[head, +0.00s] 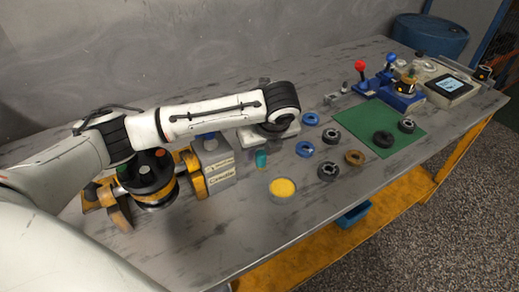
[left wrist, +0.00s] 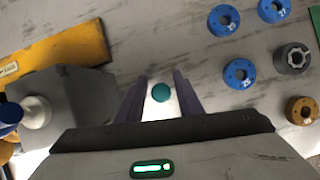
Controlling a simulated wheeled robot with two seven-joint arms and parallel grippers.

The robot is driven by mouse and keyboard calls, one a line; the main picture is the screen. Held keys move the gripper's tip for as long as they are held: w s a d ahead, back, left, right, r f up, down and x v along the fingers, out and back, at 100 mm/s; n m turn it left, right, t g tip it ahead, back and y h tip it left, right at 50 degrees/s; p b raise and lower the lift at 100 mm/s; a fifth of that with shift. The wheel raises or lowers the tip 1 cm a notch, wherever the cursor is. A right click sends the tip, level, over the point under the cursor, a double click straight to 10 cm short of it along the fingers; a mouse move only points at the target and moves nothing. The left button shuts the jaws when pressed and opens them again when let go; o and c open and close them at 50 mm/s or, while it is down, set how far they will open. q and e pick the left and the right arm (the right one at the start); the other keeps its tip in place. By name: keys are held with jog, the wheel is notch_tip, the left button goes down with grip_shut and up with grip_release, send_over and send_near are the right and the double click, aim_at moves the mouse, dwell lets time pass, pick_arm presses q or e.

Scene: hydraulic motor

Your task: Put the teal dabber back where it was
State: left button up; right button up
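The teal dabber (head: 261,158) shows in the head view just below my left gripper (head: 264,147), beside a grey labelled block. In the left wrist view the dabber (left wrist: 161,92) is a round teal end seen between the two fingers of my left gripper (left wrist: 160,82). The fingers are apart, with a visible gap on each side of the dabber, so the gripper looks open around it. The dabber's lower end is hidden, and I cannot tell what it rests on. My right gripper is in neither view.
A round dish with yellow content (head: 282,187) lies in front of the dabber. The grey labelled block (head: 221,178) and yellow-and-black equipment (head: 152,172) stand close on the left.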

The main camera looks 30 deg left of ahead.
pick_arm(q)
jog(key=shift+o, duration=0.5)
jog(key=shift+d+r, duration=0.1)
jog(key=shift+r, duration=0.2)
jog(key=p+v, duration=0.1)
jog(key=v, duration=1)
jog(key=shift+r, duration=0.25)
